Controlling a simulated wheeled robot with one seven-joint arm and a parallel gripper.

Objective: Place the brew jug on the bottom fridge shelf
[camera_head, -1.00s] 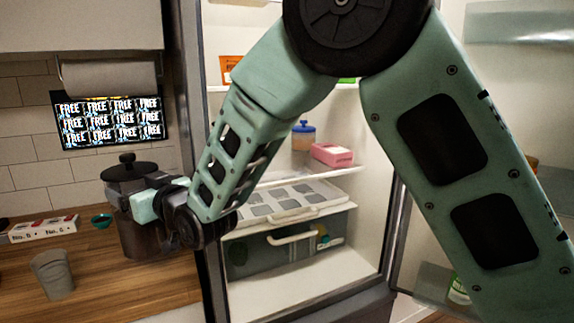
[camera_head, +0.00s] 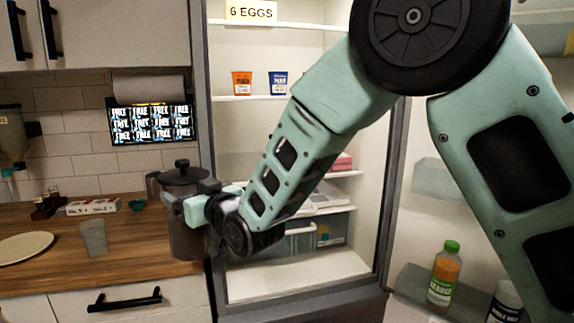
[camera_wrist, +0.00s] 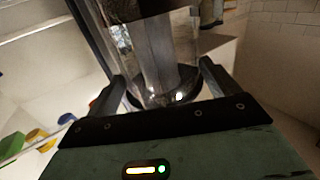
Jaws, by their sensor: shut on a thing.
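The brew jug (camera_head: 186,235) is a tall, dark, see-through jug with a black lid and knob. It is upright at the left edge of the fridge opening, in front of the counter's right end. My gripper (camera_head: 180,205) is shut on the jug. In the wrist view the jug (camera_wrist: 160,60) stands between the two fingers of my gripper (camera_wrist: 165,88). The fridge is open. Its bottom shelf (camera_head: 290,275) shows a bare pale surface below a grey drawer or bin (camera_head: 300,242). My forearm hides part of the middle shelves.
The fridge's left frame edge (camera_head: 208,150) is close beside the jug. The open door at right holds an orange juice bottle (camera_head: 445,275) and a milk bottle (camera_head: 505,302). A grey cup (camera_head: 93,238) and a white box (camera_head: 92,206) stand on the counter.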

